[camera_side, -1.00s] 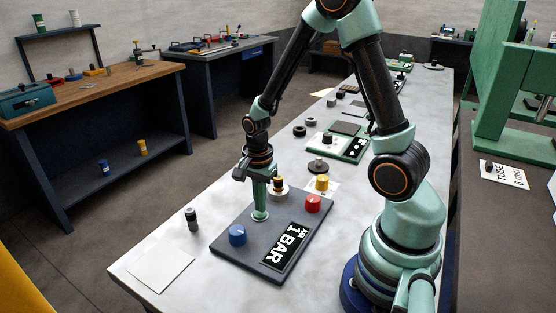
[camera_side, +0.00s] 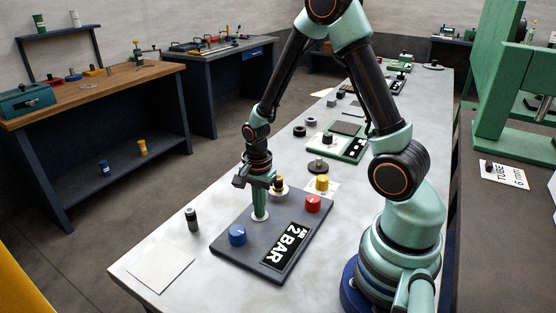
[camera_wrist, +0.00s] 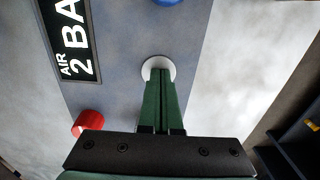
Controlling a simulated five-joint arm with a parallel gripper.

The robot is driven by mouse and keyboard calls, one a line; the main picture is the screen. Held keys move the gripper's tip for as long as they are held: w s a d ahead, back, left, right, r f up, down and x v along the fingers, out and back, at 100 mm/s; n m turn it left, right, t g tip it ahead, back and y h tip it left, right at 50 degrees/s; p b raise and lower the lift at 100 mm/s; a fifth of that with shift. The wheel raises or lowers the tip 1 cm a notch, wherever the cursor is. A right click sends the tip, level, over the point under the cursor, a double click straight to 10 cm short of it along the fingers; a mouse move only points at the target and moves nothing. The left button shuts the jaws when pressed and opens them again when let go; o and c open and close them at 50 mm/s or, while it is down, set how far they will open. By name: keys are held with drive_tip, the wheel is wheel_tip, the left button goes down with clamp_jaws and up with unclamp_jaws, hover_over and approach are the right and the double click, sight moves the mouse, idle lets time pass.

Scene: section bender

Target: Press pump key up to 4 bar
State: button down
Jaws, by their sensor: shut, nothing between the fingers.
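The dark control panel (camera_side: 240,250) lies on the near part of the bench. Its display (camera_side: 285,246) reads AIR 2 BAR, and the display in the wrist view (camera_wrist: 70,40) shows a 2 as well. My gripper (camera_side: 260,212) points down with its green fingers together and nothing between them. The fingertips are over a pale round key (camera_wrist: 158,66) on the panel, which they partly hide. I cannot tell whether they touch it. A blue knob (camera_side: 237,235) and a red knob (camera_side: 313,204) sit on the panel, either side of the display.
A yellow knob (camera_side: 322,183) stands behind the panel. A green board (camera_side: 340,146) and several small parts lie farther along the bench.

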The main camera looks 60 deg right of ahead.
drive_tip(key=shift+s+f, duration=0.3)
drive_tip(key=shift+f, duration=0.1)
wheel_tip(320, 180, up, 15)
drive_tip(key=shift+w, duration=0.3)
drive_tip(key=shift+f, duration=0.1)
wheel_tip(320, 180, up, 5)
drive_tip(key=n+t, duration=0.2)
drive_tip(key=n, duration=0.5)
hover_over(259, 225)
drive_tip(key=s+a+r+n+t, duration=0.3)
drive_tip(key=r+n, duration=0.1)
drive_tip(key=n, duration=0.7)
drive_tip(key=shift+s+a+r+t, duration=0.2)
drive_tip(key=shift+a+r+t, duration=0.05)
drive_tip(key=shift+a+t, duration=0.05)
idle(1.5)
